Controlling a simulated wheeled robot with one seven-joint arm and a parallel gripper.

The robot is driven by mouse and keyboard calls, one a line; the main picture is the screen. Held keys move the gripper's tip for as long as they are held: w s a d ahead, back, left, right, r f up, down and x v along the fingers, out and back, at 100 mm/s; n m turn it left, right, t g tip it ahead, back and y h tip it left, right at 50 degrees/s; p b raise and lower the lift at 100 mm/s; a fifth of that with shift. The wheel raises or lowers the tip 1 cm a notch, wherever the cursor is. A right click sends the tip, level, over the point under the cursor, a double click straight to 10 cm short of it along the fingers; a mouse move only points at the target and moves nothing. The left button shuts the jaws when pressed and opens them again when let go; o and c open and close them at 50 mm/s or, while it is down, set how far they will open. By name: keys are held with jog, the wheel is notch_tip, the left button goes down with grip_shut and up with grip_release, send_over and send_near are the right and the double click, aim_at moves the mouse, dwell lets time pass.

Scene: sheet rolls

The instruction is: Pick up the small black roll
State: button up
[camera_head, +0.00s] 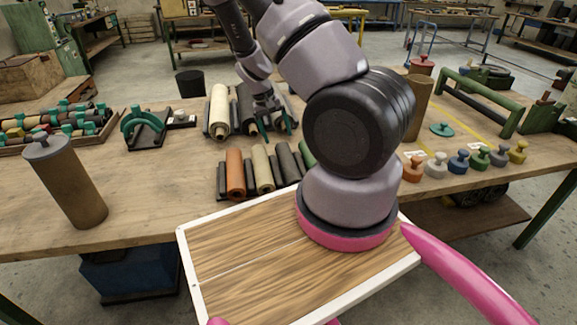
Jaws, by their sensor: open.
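Dark rolls show in two groups on the workbench. In the front rack, a small black roll (287,164) lies to the right of a cream roll (262,168) and an orange-brown roll (236,172). In the back group, a larger dark roll (245,108) lies beside a larger cream roll (219,111). My gripper (278,124) points down over the right part of the back group, behind the small black roll. Its teal fingertips are apart, and I see nothing between them. The gripper partly hides the dark rolls there.
A green roll (307,153) at the front rack's right end is partly hidden by my arm. A brown cylinder (66,182) stands at left. A teal-and-black stand (146,128) and several knobbed weights (436,166) flank the racks. Bare workbench (160,190) lies left of the front rack.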

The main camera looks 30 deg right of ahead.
aim_at(281, 142)
jog(key=shift+w+x, duration=0.2)
jog(key=shift+x, duration=2.95)
jog(key=shift+d, duration=0.1)
grip_shut()
